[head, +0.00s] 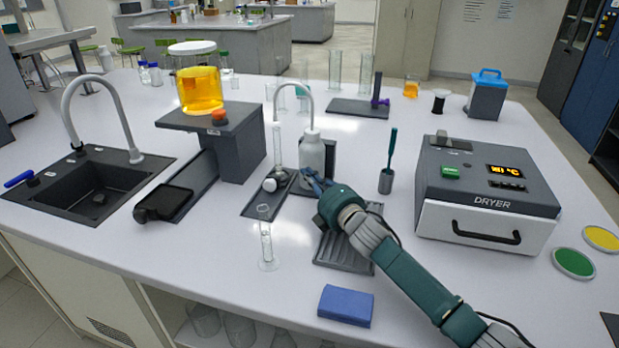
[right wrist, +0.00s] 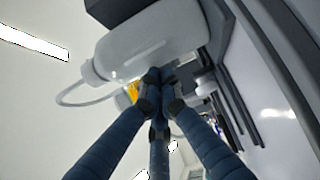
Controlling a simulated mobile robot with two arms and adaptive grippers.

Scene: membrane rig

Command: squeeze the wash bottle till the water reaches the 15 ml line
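The white wash bottle (head: 312,156) stands upright on a dark base, and its thin tube arches up and over to the left. In the right wrist view the bottle (right wrist: 155,40) fills the top, lying sideways in the picture. A clear narrow tube (head: 277,150) stands left of the bottle, under the spout side. Its marks and any water level are too small to read. My right gripper (head: 312,182) is at the bottle's lower front. In the wrist view its fingertips (right wrist: 158,78) meet beside the bottle, with no bottle between them; contact is unclear. My left gripper is out of view.
A clear cylinder (head: 267,246) stands in front, with a blue block (head: 345,305) to its right. A dark ridged tray (head: 345,252) lies under my arm. The sink (head: 95,190) is left, the dryer (head: 487,190) right. A jar of orange liquid (head: 199,88) stands on a raised block.

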